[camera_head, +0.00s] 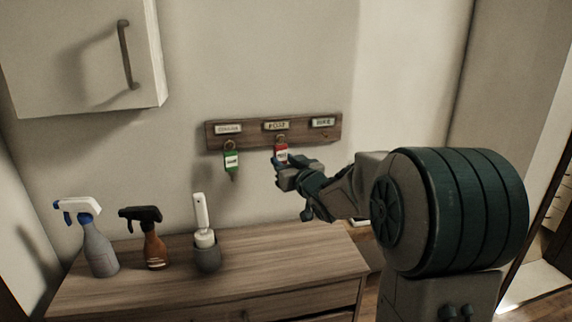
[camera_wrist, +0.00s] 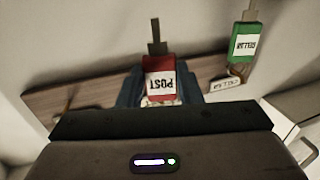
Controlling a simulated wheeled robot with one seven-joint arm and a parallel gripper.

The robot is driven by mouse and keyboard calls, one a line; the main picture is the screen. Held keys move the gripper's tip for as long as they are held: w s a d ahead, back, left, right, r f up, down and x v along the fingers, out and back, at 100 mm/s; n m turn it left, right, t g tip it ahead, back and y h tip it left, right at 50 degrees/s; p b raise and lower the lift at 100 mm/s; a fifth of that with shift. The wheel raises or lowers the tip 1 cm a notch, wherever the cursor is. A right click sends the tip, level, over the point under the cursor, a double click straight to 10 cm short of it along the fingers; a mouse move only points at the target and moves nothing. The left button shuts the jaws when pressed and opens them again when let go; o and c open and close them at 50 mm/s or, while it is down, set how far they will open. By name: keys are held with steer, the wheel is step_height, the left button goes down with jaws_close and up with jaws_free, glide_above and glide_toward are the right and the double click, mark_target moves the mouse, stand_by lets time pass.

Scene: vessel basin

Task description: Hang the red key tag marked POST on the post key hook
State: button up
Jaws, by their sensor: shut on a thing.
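The red key tag (camera_head: 281,151), its white label reading POST in the wrist view (camera_wrist: 160,83), is held in my gripper (camera_head: 283,164). The dark blue fingers show on both sides of it in the wrist view (camera_wrist: 158,98). In the head view the tag is just below the middle label (camera_head: 277,126) of the wooden key rack (camera_head: 250,133), and its ring (camera_head: 281,139) is at the rack's lower edge, by the post key hook's place. I cannot tell whether the ring is around the hook or only in front of it.
A green key tag (camera_head: 232,161) hangs under the rack's left label; the right place looks empty. A grey spray bottle (camera_head: 101,254), a brown one (camera_head: 154,251) and a brush in a holder (camera_head: 206,257) stand on the dresser (camera_head: 270,277). A wall cabinet (camera_head: 75,60) is upper left.

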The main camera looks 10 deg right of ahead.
steer(key=shift+w, duration=0.6)
steer(key=shift+w+f+b, duration=0.6)
steer(key=shift+w+f, duration=0.05)
steer(key=shift+w, duration=0.05)
steer(key=o, duration=1)
steer(key=shift+o, duration=0.2)
